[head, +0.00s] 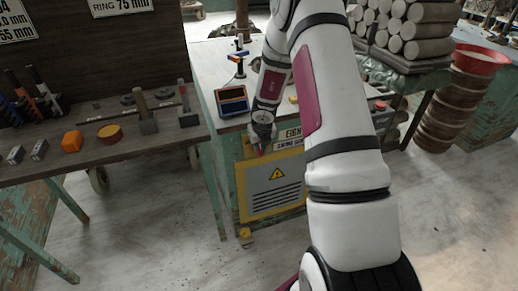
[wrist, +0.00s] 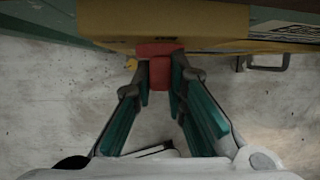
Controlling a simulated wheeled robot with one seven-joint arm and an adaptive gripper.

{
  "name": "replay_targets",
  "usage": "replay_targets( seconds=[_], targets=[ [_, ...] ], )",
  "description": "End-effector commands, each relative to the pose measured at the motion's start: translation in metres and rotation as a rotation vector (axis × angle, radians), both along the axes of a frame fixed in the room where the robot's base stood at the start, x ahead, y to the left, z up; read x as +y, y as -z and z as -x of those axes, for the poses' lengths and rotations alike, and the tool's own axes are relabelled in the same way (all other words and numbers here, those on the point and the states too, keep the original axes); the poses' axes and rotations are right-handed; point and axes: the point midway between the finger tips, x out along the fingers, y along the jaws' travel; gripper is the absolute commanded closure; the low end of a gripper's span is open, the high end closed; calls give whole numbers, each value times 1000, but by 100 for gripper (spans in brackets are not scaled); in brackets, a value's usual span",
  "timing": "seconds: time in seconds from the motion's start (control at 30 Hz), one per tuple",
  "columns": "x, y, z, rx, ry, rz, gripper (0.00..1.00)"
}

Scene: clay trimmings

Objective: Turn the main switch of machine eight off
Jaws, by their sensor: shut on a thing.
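The machine has a yellow-framed grey panel (head: 277,187) with a warning triangle and vents, below the bench top. A sign above it reads "EIGH" or similar, partly hidden by my arm (head: 290,136). My gripper (head: 260,148) is at the panel's upper left. In the wrist view, the teal fingers of my gripper (wrist: 161,82) are shut on the red switch handle (wrist: 160,52), which sticks out from the yellow housing (wrist: 215,25). The switch is mostly hidden in the head view, so I cannot tell its position.
A dark wooden table (head: 170,137) with tools and small blocks stands at the left. A blue tray (head: 233,101) sits on the bench top above the panel. Stacked clay rolls (head: 412,28) and a red basin (head: 481,61) are at the right. A metal handle (wrist: 268,66) protrudes right of the switch.

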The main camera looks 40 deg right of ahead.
Motion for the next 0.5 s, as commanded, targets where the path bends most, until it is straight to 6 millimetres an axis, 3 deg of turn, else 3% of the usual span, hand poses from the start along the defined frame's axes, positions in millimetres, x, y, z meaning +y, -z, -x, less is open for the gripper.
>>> replay_targets(
  seconds=[0.5],
  targets=[
    [11,7,-5,87,-7,309,100]
  ],
)
